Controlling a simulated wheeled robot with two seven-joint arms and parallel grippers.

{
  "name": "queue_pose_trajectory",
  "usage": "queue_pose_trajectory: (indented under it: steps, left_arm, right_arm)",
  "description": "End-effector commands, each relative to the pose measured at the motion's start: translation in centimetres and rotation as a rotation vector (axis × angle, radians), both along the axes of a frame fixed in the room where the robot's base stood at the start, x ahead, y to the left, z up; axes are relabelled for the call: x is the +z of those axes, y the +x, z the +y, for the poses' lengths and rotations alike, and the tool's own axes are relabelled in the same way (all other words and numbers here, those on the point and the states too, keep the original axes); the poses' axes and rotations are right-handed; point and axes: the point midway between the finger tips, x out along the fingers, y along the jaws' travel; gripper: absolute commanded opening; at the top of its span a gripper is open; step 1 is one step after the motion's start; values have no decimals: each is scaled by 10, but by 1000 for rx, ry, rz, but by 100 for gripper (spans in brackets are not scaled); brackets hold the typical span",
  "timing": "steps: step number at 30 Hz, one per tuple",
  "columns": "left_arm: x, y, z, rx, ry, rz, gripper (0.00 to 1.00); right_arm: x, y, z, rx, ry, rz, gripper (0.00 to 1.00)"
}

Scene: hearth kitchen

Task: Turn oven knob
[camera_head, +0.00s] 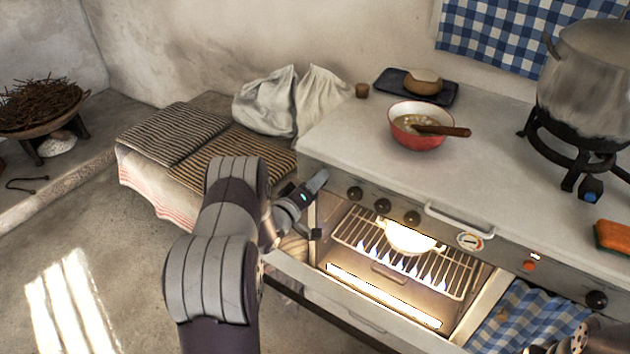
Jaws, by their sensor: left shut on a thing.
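The oven front carries a row of dark round knobs: one (354,193), a second (382,205) and a third (412,217) show clearly. My left gripper (319,181) is at the left end of this panel, to the left of these knobs. It is shut on an oven knob there, which its fingers hide. The oven (372,272) below stands open, lit inside, with flames under a wire rack and a pale dish (408,240) on the rack. Part of my right arm shows at the bottom right corner; its fingers cannot be made out.
A towel bar (459,219), a dial (470,241), a red button (529,266) and another knob (596,299) lie further right on the panel. A red bowl (417,131) with a spoon and a large pot (588,85) stand on the counter. Striped cushions (237,160) lie left.

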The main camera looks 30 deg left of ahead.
Motion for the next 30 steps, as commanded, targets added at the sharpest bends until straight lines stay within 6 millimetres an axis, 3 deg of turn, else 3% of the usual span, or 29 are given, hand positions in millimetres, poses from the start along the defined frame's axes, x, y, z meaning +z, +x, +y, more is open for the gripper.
queue_pose_trajectory:
  steps: [14, 15, 16, 26, 30]
  left_arm:
    - [-2, -1, -1, -1, -12, 4, 11]
    - [-2, -1, -1, -1, -12, 4, 54]
    - [-2, -1, -1, -1, -12, 4, 64]
    - [0, -3, 0, 0, -11, 2, 67]
    - [1, -27, 3, 3, -13, 4, 67]
  right_arm:
    - [0, 0, 0, 0, 0, 0, 43]
    - [0, 0, 0, 0, 0, 0, 43]
    - [0, 0, 0, 0, 0, 0, 43]
    - [1, 0, 0, 0, 0, 0, 43]
    - [5, 0, 0, 0, 0, 0, 43]
